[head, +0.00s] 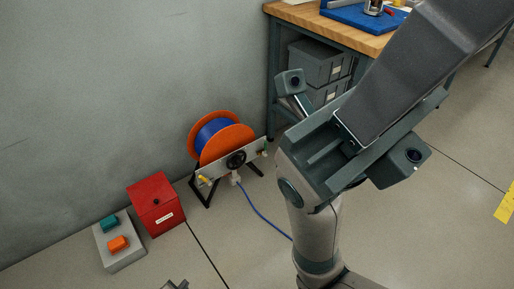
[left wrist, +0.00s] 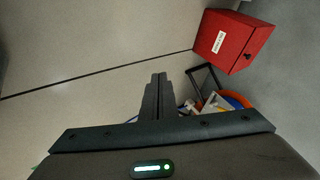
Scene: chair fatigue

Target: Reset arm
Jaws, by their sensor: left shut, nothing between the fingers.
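My left gripper (head: 176,285) shows only as small dark tips at the bottom edge of the head view. In the left wrist view its two fingers (left wrist: 156,92) lie together with nothing between them. They are over bare floor, apart from any object. In that view a red box (left wrist: 228,40) is at upper right, and the orange reel (left wrist: 236,98) is partly hidden behind the gripper body. Large grey links of my own body cover the middle right of the head view. My right gripper cannot be made out.
The red box (head: 156,204) and a grey box with teal and orange buttons (head: 121,253) stand by the wall. The orange reel with blue cable (head: 219,138) stands beside them, its cable crossing the floor. A wooden-topped bench (head: 300,15) is behind.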

